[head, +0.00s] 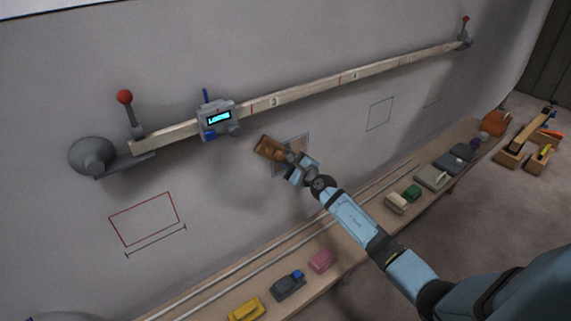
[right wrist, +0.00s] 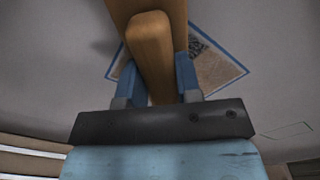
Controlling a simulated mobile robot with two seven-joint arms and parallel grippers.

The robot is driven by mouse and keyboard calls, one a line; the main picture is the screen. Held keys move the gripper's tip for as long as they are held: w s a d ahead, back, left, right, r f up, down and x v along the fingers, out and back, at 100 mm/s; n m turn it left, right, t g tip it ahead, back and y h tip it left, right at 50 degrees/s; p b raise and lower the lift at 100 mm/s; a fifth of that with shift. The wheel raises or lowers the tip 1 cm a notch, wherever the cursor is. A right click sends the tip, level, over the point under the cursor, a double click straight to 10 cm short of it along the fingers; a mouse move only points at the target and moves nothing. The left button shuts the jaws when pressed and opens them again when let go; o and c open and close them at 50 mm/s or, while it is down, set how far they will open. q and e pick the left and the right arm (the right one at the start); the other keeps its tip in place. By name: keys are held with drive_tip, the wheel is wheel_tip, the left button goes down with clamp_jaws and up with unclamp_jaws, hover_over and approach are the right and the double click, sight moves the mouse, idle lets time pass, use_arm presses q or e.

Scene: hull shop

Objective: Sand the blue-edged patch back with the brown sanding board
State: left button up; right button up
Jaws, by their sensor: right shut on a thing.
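The brown sanding board (head: 266,146) is at the hull wall, over the upper left part of the blue-edged patch (head: 303,142). My right gripper (head: 290,158) is shut on the board's handle. In the right wrist view the handle (right wrist: 151,50) sits between the two blue fingers (right wrist: 158,85), with the board (right wrist: 172,12) beyond it. The patch (right wrist: 217,72) shows there as a tan area with a dark speckled spot and a blue outline, partly hidden by the board and gripper. I cannot tell whether the board touches the surface. My left gripper is not in view.
A wooden batten (head: 310,92) with a display gauge (head: 217,119) crosses the wall above the patch. A red-outlined box (head: 144,219) is at lower left. Below, a shelf (head: 338,255) carries several blocks, including a pink one (head: 321,261) and a yellow one (head: 246,309).

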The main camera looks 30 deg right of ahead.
drive_tip(key=shift+w+d+b, duration=0.15)
drive_tip(key=shift+d+b, duration=0.6)
drive_tip(key=shift+d, duration=0.7)
drive_tip(key=shift+d+f+b, duration=0.2)
drive_tip(key=shift+d+b, duration=0.7)
drive_tip(key=shift+d, duration=0.25)
drive_tip(key=shift+w+d+r, duration=0.1)
drive_tip(key=shift+d, duration=0.2)
drive_tip(key=shift+d+b, duration=0.75)
drive_tip(key=shift+w+d+b, duration=0.1)
drive_tip(key=shift+d+b, duration=0.3)
drive_tip(key=shift+d, duration=0.3)
drive_tip(key=shift+w+d+b, duration=0.1)
drive_tip(key=shift+d+b, duration=1)
drive_tip(key=shift+d+r, duration=0.1)
drive_tip(key=shift+d, duration=0.2)
drive_tip(key=o, duration=0.3)
drive_tip(key=c, duration=0.3)
